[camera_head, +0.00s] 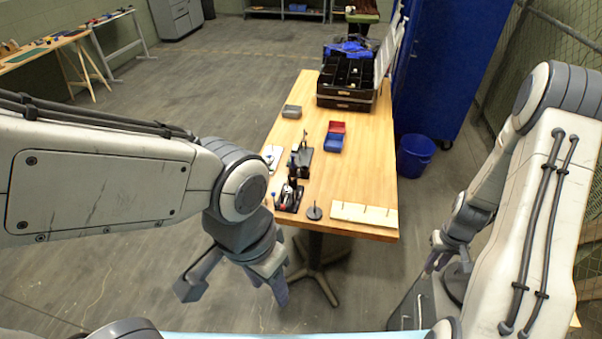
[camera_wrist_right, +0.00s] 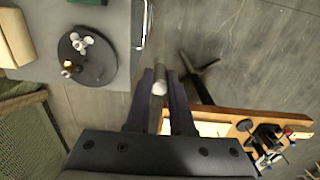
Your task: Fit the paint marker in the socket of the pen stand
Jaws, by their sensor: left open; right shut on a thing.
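My right gripper (camera_head: 447,264) is low at the right of the head view, off the table's right side. In the right wrist view its fingers are shut on a pale grey cylinder, which looks like the paint marker (camera_wrist_right: 160,88). The marker is too small to make out in the head view. A small dark round base with a short upright, probably the pen stand (camera_head: 314,212), stands near the table's front edge, well apart from the marker. Its socket is too small to see. My left gripper (camera_head: 236,287) is open and empty, in front of the table's left corner.
The wooden table (camera_head: 365,190) bears a pale board with pegs (camera_head: 363,215), dark tools (camera_head: 290,195), red (camera_head: 337,127) and blue bins (camera_head: 333,144), and a black toolbox (camera_head: 347,98). A blue bucket (camera_head: 415,155) stands right. A round dark tray (camera_wrist_right: 98,60) lies near my right gripper.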

